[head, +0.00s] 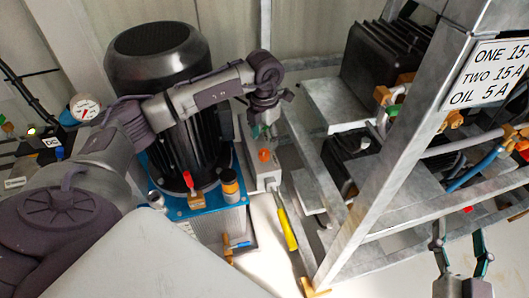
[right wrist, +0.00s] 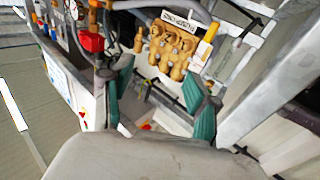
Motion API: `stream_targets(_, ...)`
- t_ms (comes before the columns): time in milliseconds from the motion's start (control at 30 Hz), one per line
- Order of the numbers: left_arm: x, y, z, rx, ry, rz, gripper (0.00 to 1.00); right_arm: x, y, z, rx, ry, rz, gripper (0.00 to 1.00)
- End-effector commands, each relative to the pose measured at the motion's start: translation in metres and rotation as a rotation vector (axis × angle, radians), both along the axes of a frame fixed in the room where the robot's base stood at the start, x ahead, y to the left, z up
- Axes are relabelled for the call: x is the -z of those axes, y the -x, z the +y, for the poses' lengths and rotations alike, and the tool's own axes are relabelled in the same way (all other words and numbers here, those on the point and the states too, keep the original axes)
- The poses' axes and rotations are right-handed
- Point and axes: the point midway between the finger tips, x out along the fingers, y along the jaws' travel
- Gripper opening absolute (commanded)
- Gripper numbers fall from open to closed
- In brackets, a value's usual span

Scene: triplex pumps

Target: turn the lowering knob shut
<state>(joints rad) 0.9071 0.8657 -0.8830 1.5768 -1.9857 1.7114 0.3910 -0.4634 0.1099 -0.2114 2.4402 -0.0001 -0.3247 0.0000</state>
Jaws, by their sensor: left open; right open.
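An orange knob (head: 264,155) sits on top of a narrow grey block (head: 262,180) in the head view; no label shows, so I cannot tell for certain that it is the lowering knob. My left gripper (head: 262,131) points down just above the knob, open, with a small gap seeming to remain. A lever with a yellow handle (head: 287,229) slants down from the block. My right gripper (head: 462,246) is open and empty at the lower right, away from the knob. Its teal fingers also show in the right wrist view (right wrist: 160,100).
A large black motor (head: 160,60) stands on a blue-topped tank (head: 212,208) left of the block, with a red-handled valve (head: 188,181) and an orange-yellow cap (head: 229,180). A grey metal frame (head: 385,150) with pipes stands at right. A brass valve manifold (right wrist: 172,48) shows beyond my right gripper.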

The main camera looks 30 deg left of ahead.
Motion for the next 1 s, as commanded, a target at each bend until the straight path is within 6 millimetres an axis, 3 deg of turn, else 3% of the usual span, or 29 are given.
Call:
stream_targets(33, 0.013, 0.001, 0.0, 0.0, 0.001, 0.003, 0.6, -0.007, 0.0, 0.002, -0.003, -0.015, -0.053, 0.6)
stream_targets(200, 0.037, 0.001, 0.0, 0.0, 0.0, 0.002, 0.6, -0.036, 0.005, 0.004, -0.013, -0.059, -0.221, 0.6)
stream_targets(400, 0.053, 0.0, 0.0, 0.001, 0.001, 0.001, 0.6, -0.058, 0.013, 0.006, -0.021, -0.095, -0.349, 0.6)
stream_targets(800, 0.058, 0.0, 0.0, 0.001, 0.001, 0.0, 0.6, -0.065, 0.016, 0.006, -0.023, -0.107, -0.391, 0.6)
stream_targets(1000, 0.058, 0.0, 0.0, 0.001, 0.001, 0.0, 0.28, -0.065, 0.016, 0.006, -0.023, -0.106, -0.39, 0.6)
